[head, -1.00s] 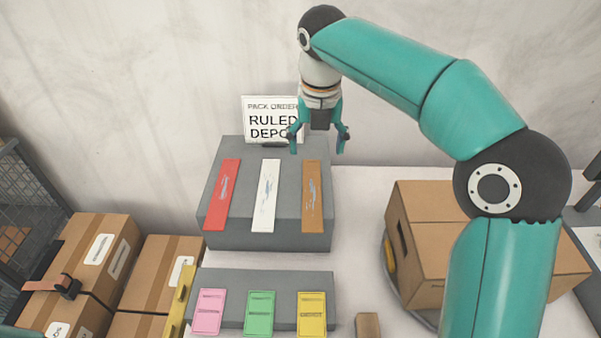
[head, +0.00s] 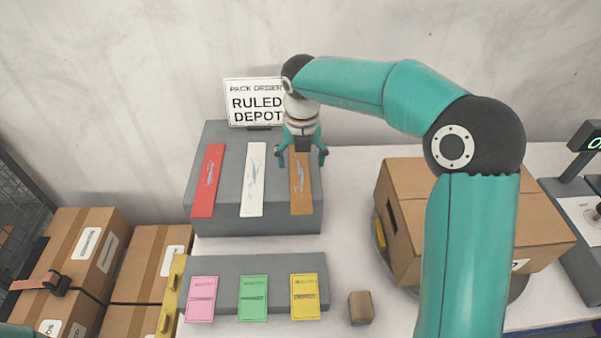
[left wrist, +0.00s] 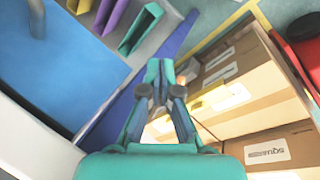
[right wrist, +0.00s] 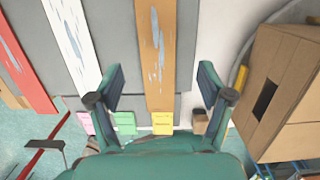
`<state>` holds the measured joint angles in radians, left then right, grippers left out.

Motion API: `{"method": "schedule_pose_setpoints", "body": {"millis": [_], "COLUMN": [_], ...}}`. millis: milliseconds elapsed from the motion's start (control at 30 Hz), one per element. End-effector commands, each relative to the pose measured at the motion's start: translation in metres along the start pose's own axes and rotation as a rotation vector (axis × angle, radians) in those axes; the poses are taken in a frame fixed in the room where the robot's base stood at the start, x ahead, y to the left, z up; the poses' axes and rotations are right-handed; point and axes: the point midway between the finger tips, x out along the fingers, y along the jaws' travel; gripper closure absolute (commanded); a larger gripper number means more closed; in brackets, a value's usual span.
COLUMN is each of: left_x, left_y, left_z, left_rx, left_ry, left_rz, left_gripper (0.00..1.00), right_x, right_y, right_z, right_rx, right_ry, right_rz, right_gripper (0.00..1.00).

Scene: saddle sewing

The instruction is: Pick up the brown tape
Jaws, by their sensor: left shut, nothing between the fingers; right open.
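The brown tape (head: 300,185) is a flat strip with pale blue marks, lying on the right of a grey raised block (head: 270,222). My right gripper (head: 301,158) is open and over the far end of the strip. In the right wrist view the brown tape (right wrist: 156,60) runs between the two spread fingers of my right gripper (right wrist: 162,85), which look apart from it. My left gripper (left wrist: 158,72) is shut and empty, in the left wrist view only, above a floor area beside cardboard boxes.
A white strip (head: 252,180) and a red strip (head: 208,180) lie left of the brown tape. Pink, green and yellow cards (head: 305,297) lie on a lower grey block in front. An open-sided carton (head: 400,210) stands to the right. A sign (head: 253,102) stands behind.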

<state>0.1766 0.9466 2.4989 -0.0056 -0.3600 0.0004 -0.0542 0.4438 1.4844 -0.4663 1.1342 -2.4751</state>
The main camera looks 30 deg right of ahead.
Motion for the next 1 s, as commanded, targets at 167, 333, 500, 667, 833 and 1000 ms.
{"method": "schedule_pose_setpoints", "body": {"millis": [167, 333, 500, 667, 833, 1000], "left_x": [-0.008, -0.008, -0.008, -0.008, -0.008, -0.008], "left_y": [0.003, 0.003, 0.003, 0.003, 0.003, 0.003], "left_z": [0.0, 0.0, 0.0, 0.0, 0.0, 0.0], "left_rx": [0.0, 0.0, 0.0, 0.0, 0.0, 0.0], "left_ry": [0.0, 0.0, 0.0, 0.0, 0.0, 0.0], "left_rz": [0.0, 0.0, 0.0, 0.0, 0.0, 0.0], "left_gripper": [1.0, 1.0, 1.0, 1.0, 1.0, 1.0], "right_x": [0.024, 0.043, 0.046, 0.046, 0.046, 0.045], "right_y": [0.003, 0.004, 0.004, 0.005, 0.005, 0.005], "right_z": [0.006, 0.006, 0.007, 0.007, 0.007, 0.007], "right_rx": [-0.001, -0.002, -0.003, -0.003, -0.004, -0.004], "right_ry": [0.005, 0.002, 0.0, 0.0, 0.001, 0.001], "right_rz": [-0.002, 0.0, 0.0, 0.001, 0.001, 0.001], "right_gripper": [0.21, 0.21, 0.21, 0.31, 0.59, 0.69]}}
